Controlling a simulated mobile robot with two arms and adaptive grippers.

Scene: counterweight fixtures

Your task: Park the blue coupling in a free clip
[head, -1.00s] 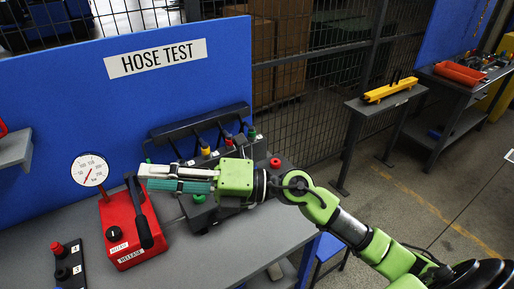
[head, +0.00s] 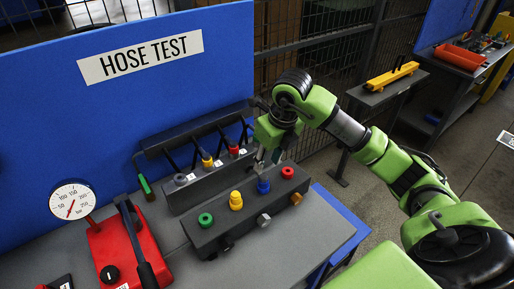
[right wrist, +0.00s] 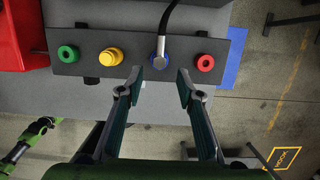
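The blue coupling (right wrist: 161,46) is seated at the blue port of the dark front block, with a black hose running up from it in the right wrist view. In the head view, the blue part (head: 263,184) shows just below my right gripper (head: 267,161). In the right wrist view, that gripper (right wrist: 160,84) is open and empty, its fingertips just short of the coupling, one to each side. The clip rack (head: 212,181) stands behind the block, holding a yellow coupling (head: 207,160) and a red one (head: 235,150). My gripper hides its right end.
The block (head: 218,232) also has green (head: 206,219), yellow (head: 236,200) and red (head: 287,172) ports. A green coupling (head: 147,190) hangs left of the rack. A red gauge unit (head: 115,255) stands to the left. The bench front (head: 300,240) is clear.

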